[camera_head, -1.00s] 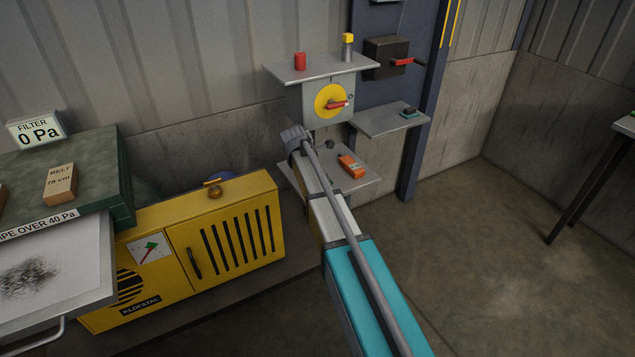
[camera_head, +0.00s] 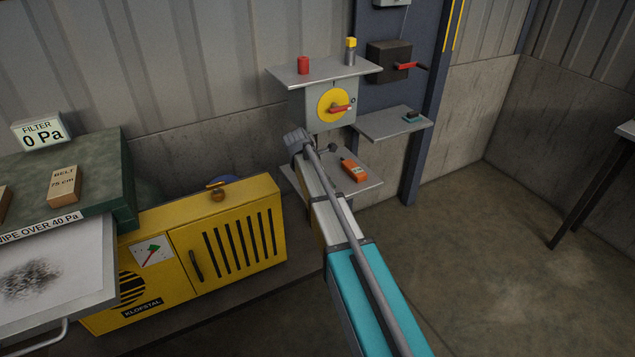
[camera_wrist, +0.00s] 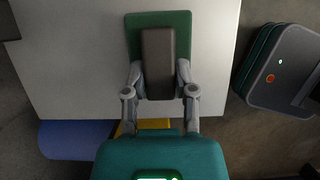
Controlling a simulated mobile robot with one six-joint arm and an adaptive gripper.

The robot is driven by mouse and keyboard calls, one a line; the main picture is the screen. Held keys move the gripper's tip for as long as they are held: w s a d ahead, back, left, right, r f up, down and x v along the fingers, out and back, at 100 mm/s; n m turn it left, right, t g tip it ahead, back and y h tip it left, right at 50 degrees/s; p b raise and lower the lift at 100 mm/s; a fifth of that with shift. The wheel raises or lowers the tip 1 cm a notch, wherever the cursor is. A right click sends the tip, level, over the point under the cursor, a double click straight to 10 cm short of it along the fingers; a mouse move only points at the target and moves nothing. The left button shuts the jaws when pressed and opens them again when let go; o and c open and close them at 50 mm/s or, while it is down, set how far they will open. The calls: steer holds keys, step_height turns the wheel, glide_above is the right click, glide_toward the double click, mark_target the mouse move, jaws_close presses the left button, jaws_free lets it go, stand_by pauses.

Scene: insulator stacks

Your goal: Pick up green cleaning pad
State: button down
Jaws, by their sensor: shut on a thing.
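The green cleaning pad (camera_wrist: 134,40) is in the upper middle of the wrist view, with a dark brown grip block on top. My gripper (camera_wrist: 159,80) has its two grey fingers on either side of that block and is shut on it. The pad is over a pale flat surface (camera_wrist: 70,70). I cannot tell whether it touches that surface or is held just above it. Neither the pad nor my gripper's fingers can be made out in the head view.
In the wrist view, a dark case (camera_wrist: 282,72) lies right of the pale surface, and a blue rounded thing (camera_wrist: 75,140) is below left. The head view shows a yellow cabinet (camera_head: 225,240), wall shelves (camera_head: 390,124) and a table at the right edge (camera_head: 627,130).

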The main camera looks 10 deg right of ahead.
steer(key=shift+r, duration=0.25)
steer(key=s+d, duration=0.2)
steer(key=s, duration=0.6)
steer(key=s+d, duration=0.3)
steer(key=s, duration=0.6)
steer(key=shift+d, duration=0.3)
steer(key=shift+s, duration=0.1)
steer(key=c, duration=1)
jaws_free()
steer(key=shift+c, duration=0.2)
jaws_close()
steer(key=shift+a, duration=0.15)
steer(key=shift+s, duration=0.1)
